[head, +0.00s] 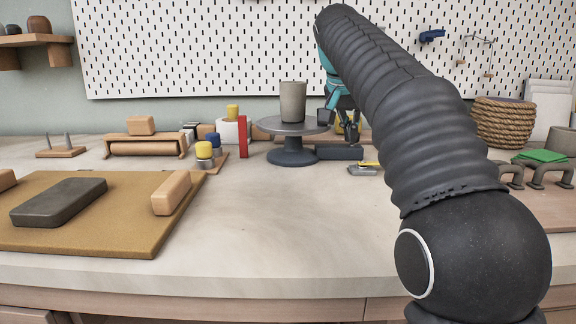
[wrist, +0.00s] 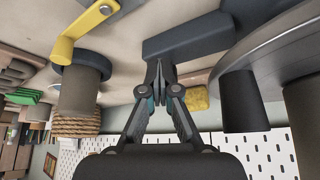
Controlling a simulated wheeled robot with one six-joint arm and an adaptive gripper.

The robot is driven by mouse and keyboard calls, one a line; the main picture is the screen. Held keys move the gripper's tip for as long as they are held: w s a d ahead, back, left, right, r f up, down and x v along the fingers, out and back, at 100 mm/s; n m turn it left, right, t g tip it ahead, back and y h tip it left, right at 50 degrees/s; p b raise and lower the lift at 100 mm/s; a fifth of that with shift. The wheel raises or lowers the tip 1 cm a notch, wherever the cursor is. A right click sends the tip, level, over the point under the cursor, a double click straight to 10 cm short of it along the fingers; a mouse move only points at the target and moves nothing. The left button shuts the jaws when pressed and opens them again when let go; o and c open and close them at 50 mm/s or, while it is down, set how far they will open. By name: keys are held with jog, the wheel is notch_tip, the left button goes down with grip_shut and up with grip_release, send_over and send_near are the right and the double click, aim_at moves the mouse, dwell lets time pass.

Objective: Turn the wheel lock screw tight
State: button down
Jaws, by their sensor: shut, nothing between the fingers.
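The grey wheel (head: 291,126) stands on a dark foot on the bench, with a grey-brown cup (head: 293,101) on top. In the wrist view, which is upside down, part of the wheel (wrist: 289,39) and its dark stem (wrist: 240,102) show at the right. My gripper (head: 351,142) is just right of the wheel in the head view. Its fingers (wrist: 158,70) are shut and empty, pointing towards a dark block (wrist: 188,36). A yellow bar (wrist: 84,31) shows at the left of the wrist view, by a grey cylinder. I cannot make out the lock screw for certain.
A yellow sponge-like block (wrist: 197,98) is near the fingers. A brown board (head: 85,238) with blocks fills the left. A rope basket (head: 503,122) stands back right, partly behind my arm. The bench front centre is clear.

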jog(key=shift+w+a+r+p, duration=0.1)
jog(key=shift+w+a+p, duration=0.15)
jog(key=shift+p, duration=0.9)
jog(key=shift+s+a, duration=0.15)
jog(key=shift+s, duration=0.05)
jog(key=shift+s+a, duration=0.1)
jog(key=shift+s, duration=0.1)
notch_tip(320, 180, up, 2)
jog(key=shift+r+p, duration=0.1)
jog(key=shift+p, duration=0.5)
notch_tip(320, 180, up, 4)
jog(key=shift+f, duration=0.15)
